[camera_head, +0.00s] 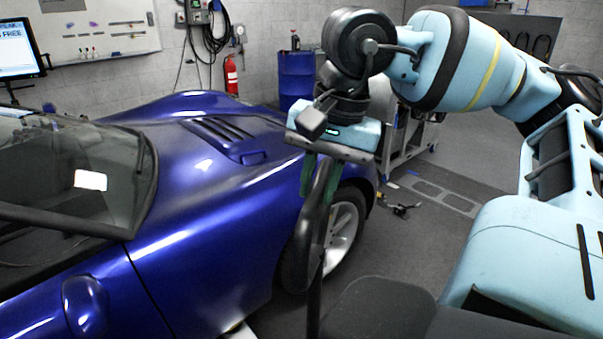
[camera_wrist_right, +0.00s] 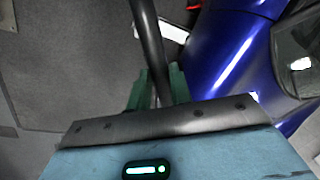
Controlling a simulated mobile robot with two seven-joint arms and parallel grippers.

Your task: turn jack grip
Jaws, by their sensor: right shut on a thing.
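The jack grip is a long dark bar (camera_head: 314,205) in front of the blue car's front wheel. It stands nearly upright, with a thin rod (camera_head: 315,308) showing below it. My right gripper (camera_head: 313,172) points down with its green fingers shut on the bar's upper part. In the right wrist view, the bar (camera_wrist_right: 150,50) runs up from between the green fingers (camera_wrist_right: 157,88). The jack itself is mostly hidden by the car and the picture edge. My left gripper is not in view.
The blue car (camera_head: 210,190) stands close on the left, its front wheel (camera_head: 342,240) just behind the bar. A wheeled metal cart (camera_head: 408,135), a blue drum (camera_head: 296,78) and a fire extinguisher (camera_head: 231,75) stand farther back.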

